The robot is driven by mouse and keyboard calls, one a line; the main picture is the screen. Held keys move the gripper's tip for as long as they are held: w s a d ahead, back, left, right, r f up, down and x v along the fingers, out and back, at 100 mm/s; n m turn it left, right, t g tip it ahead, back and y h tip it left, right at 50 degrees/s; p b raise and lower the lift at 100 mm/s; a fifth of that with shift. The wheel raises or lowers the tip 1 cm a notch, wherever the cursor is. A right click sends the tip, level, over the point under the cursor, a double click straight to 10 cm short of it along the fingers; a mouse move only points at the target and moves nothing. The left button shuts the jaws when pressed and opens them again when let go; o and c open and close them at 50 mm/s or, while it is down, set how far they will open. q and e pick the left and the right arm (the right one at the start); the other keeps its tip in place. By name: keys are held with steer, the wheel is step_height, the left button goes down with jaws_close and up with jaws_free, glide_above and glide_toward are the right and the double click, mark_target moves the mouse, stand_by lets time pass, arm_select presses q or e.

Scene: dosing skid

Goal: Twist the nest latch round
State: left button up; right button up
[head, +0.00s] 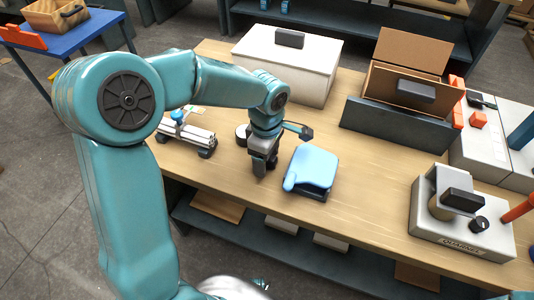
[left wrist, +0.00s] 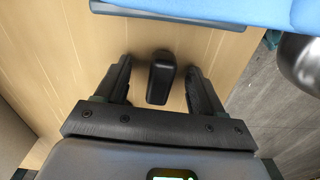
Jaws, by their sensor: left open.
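A black rounded lever (left wrist: 160,78), which I take to be the nest latch, shows in the left wrist view over the wooden bench. It sits between the two fingers of my left gripper (left wrist: 160,85), with a gap on each side. In the head view my left gripper (head: 262,168) points down at the bench, just left of a light blue fixture (head: 314,166) on a dark base. The lever is not clear there, hidden by the gripper. The fixture's blue edge also shows at the top of the left wrist view (left wrist: 225,12). My right gripper is out of view.
On the bench (head: 350,215) a white box (head: 287,62) and a dark bin with cardboard (head: 400,125) stand behind. A rack of pale tubes (head: 185,135) lies left, and a grey device (head: 460,225) stands right. Bare wood lies between the fixture and that device.

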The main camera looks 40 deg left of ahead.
arm_select(q)
steer(key=shift+r+p, duration=2.4)
steer(key=shift+r, duration=1.15)
steer(key=shift+f, duration=0.1)
steer(key=shift+s, duration=0.1)
